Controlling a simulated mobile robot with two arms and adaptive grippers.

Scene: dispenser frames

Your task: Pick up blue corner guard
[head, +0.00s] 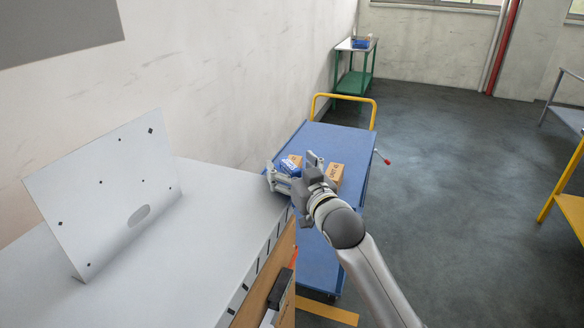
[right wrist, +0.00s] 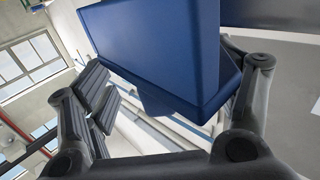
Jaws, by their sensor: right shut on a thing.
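The blue corner guard (head: 289,167) is small in the head view, between the fingers of my right gripper (head: 292,168). In the right wrist view the blue corner guard (right wrist: 170,50) is large and smooth, filling the upper middle between the two fingers. My right gripper (right wrist: 165,95) is shut on it. The guard is held above or near the blue trolley top; the exact gap cannot be told. My left gripper is not in view.
A blue trolley (head: 335,140) with a yellow handle carries small orange-brown boxes (head: 335,173). A grey-white table (head: 215,205) with an upright white panel (head: 105,190) stands at left. A green cart (head: 354,82) stands at the back.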

